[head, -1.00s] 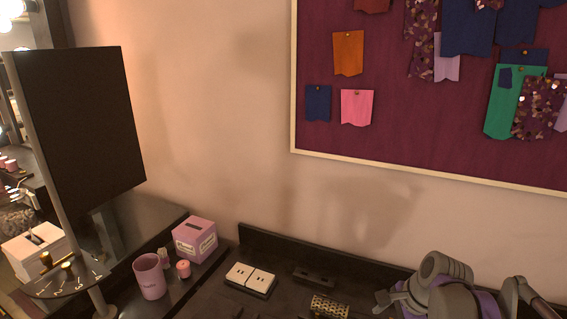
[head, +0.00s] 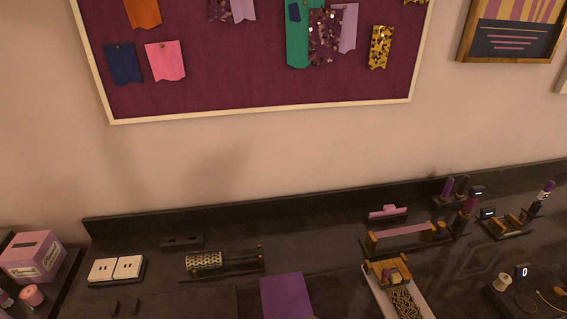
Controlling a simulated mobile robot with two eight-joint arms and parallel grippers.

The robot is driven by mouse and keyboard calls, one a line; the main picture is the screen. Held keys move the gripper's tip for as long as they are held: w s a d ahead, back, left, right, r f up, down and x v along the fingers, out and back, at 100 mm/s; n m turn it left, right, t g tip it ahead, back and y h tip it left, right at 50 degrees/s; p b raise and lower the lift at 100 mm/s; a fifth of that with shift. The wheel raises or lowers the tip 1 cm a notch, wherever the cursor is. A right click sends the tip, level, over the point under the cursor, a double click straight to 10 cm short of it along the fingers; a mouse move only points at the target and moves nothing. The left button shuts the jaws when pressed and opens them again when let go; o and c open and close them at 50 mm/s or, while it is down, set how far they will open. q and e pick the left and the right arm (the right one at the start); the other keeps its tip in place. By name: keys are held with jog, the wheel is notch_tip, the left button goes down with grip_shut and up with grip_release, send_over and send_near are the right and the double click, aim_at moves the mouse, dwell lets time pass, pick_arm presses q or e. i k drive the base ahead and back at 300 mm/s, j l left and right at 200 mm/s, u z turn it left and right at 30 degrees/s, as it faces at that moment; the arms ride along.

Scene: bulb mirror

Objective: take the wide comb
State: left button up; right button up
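I cannot pick out a wide comb with certainty. Neither of my grippers is in view.
The dark counter (head: 330,235) has a raised back edge. On it are a pink box (head: 33,256), a white double socket (head: 117,269), a patterned roller (head: 204,260), a purple sheet (head: 286,296) and a white tray (head: 385,297). Several small stands fill the right side.

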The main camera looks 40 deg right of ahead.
aim_at(389, 210)
jog(key=k+j, duration=0.2)
jog(key=k, duration=0.3)
jog(key=k+z, duration=0.15)
jog(key=z, duration=1.7)
jog(key=i+l, duration=0.2)
jog(key=l, duration=0.15)
jog(key=i+l+u, duration=0.15)
jog(key=l, duration=0.2)
jog(key=i+l, duration=0.2)
jog(key=l, duration=0.15)
jog(key=i+l+u, duration=0.1)
jog(key=l, duration=0.3)
jog(key=i+l+u, duration=0.1)
jog(key=i+l, duration=0.3)
jog(key=l, duration=0.35)
jog(key=i+l+u, duration=0.1)
jog(key=l, duration=0.3)
jog(key=i+l+u, duration=0.1)
jog(key=l, duration=0.3)
jog(key=i, duration=0.1)
